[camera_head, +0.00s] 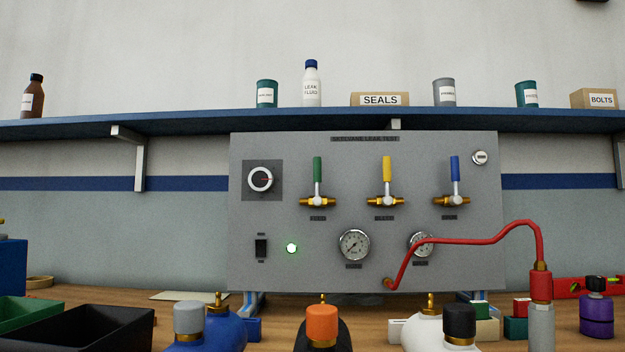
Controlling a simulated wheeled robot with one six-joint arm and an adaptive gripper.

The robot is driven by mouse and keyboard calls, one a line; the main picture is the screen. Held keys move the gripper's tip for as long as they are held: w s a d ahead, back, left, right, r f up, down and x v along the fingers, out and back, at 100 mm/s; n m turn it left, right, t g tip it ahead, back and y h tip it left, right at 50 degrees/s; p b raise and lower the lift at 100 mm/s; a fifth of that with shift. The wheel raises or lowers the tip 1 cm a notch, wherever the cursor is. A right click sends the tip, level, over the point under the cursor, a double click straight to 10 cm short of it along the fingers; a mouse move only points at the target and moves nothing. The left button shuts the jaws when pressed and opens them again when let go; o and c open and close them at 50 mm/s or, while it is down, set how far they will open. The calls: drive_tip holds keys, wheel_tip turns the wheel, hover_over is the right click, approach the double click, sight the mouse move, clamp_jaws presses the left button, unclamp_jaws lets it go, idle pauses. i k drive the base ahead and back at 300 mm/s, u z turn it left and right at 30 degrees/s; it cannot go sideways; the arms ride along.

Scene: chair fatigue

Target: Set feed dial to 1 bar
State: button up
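The grey test panel (365,275) stands upright on the bench. A round black-and-white dial (261,179) sits at its upper left on a dark square plate, with a small red mark at its right side. Its scale is too small to read. Three brass valves with green (317,168), yellow (387,168) and blue (455,167) handles stand in a row, all handles upright. Two round gauges (354,244) sit below them; the right gauge (419,243) is partly covered by a red hose. My gripper is not in view.
A black switch (261,248) and a lit green lamp (291,248) sit below the dial. The red hose (465,235) arches to the right. A shelf (190,123) runs above.

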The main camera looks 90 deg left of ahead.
sight(260, 178)
drive_tip(key=k, duration=1.3)
drive_tip(key=u, duration=1.1)
